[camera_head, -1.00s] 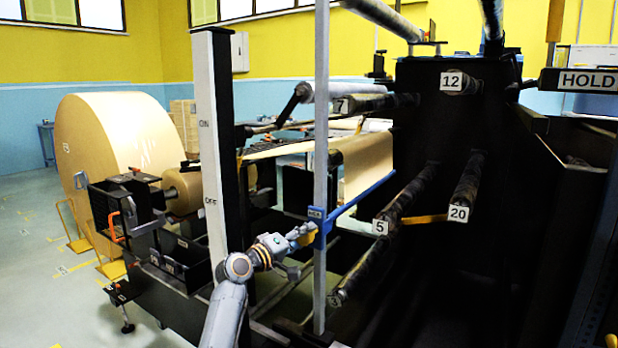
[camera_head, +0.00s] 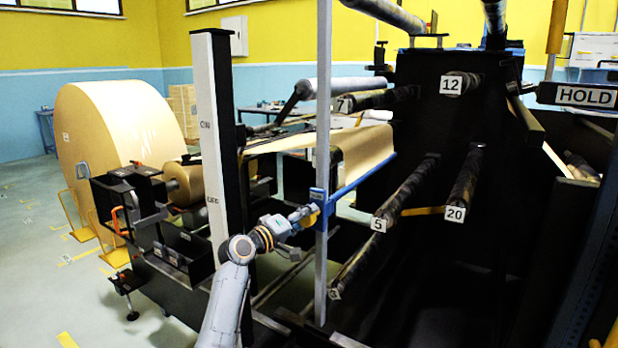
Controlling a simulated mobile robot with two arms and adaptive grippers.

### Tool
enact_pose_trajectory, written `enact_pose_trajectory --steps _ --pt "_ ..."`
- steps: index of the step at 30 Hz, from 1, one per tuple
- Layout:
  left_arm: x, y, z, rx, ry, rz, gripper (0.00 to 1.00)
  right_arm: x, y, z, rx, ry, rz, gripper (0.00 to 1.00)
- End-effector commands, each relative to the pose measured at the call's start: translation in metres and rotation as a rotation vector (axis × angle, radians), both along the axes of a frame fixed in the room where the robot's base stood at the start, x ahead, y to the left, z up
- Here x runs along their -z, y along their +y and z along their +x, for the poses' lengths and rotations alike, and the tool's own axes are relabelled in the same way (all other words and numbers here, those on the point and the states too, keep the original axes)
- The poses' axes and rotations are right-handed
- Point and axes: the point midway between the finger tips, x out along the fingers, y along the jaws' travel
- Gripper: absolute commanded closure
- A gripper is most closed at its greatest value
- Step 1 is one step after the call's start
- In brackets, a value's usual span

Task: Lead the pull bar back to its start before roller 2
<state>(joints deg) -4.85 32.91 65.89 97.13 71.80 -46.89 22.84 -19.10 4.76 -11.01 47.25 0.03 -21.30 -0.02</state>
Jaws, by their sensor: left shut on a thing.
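The blue pull bar (camera_head: 361,182) runs from a blue block (camera_head: 317,195) on the upright grey rail (camera_head: 322,120) back toward the brown paper web (camera_head: 365,150). My left gripper (camera_head: 309,214) is shut on the yellow handle at the blue block, in front of the rail. Its fingers partly hide the handle. My right gripper is not in view.
Rollers marked 7 (camera_head: 375,101), 12 (camera_head: 466,84), 5 (camera_head: 403,196) and 20 (camera_head: 467,180) stick out from the black machine frame. A pale post (camera_head: 207,130) stands left of my arm. A large kraft roll (camera_head: 110,150) stands at the left.

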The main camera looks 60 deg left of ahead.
Motion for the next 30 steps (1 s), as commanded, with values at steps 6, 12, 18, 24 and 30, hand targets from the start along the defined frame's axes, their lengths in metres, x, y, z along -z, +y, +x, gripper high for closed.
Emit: enact_pose_trajectory --steps 6,12,18,24,30 --pt "-0.016 -0.002 0.001 0.001 -0.002 0.002 1.0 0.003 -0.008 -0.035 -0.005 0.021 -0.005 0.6" --pt "-0.047 -0.004 0.003 0.001 -0.002 0.001 1.0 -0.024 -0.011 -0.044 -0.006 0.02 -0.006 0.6" --pt "-0.079 -0.007 0.005 0.001 -0.003 0.002 1.0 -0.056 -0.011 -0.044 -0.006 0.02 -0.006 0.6" --pt "-0.102 -0.01 0.006 0.001 -0.003 0.002 1.0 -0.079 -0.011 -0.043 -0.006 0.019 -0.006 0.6" --pt "-0.103 -0.01 0.006 0.001 -0.004 0.002 1.0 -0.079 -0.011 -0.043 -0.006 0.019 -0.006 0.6"
